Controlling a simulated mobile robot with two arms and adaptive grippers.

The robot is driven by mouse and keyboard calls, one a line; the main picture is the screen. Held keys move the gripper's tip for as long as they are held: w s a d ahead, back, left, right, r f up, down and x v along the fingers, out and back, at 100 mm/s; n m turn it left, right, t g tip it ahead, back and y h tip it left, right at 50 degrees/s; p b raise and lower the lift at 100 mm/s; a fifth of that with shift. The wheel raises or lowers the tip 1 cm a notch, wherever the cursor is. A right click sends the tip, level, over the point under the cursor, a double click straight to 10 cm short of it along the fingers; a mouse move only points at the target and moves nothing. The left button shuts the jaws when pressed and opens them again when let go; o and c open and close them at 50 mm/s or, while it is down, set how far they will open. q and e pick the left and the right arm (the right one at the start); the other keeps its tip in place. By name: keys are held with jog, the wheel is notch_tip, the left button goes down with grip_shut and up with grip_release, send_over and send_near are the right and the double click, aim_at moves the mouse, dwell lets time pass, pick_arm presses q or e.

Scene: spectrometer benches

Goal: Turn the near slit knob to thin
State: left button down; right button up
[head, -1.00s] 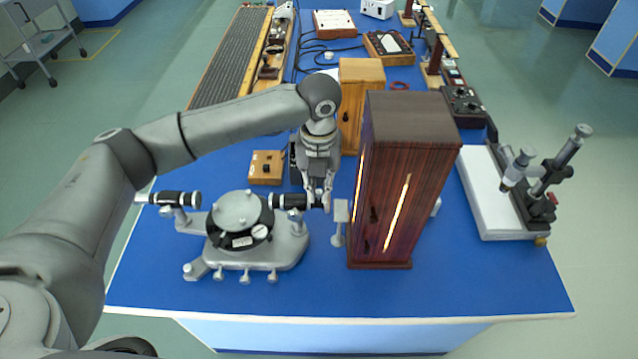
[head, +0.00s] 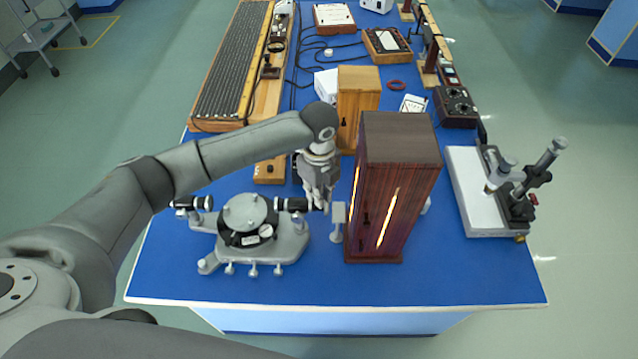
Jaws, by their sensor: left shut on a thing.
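The spectrometer (head: 270,249), a grey metal instrument with a round table and black tubes, stands at the near left of the blue bench. Its right-hand black tube (head: 290,204) points at a small pale plate on a stand (head: 338,216). My left gripper (head: 322,204) reaches down from behind to the right end of this tube, where the slit is. Its fingers are shut on a small part there, which I take to be the slit knob. The fingers hide the knob, so its setting cannot be read. My right gripper is out of view.
A tall dark wooden cabinet (head: 400,190) with glowing slots stands just right of the plate. A lighter wooden box (head: 357,105) is behind my gripper. A microscope-like stand (head: 515,195) on a white base is at the right. The bench's front strip is clear.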

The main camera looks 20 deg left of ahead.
pick_arm(q)
jog(key=shift+n+p, duration=0.3)
jog(key=shift+n, duration=0.6)
jog(key=n, duration=0.2)
jog(key=shift+n, duration=0.4)
jog(key=n, duration=0.4)
jog(key=shift+n, duration=1.6)
jog(key=c, duration=1.4)
grip_release()
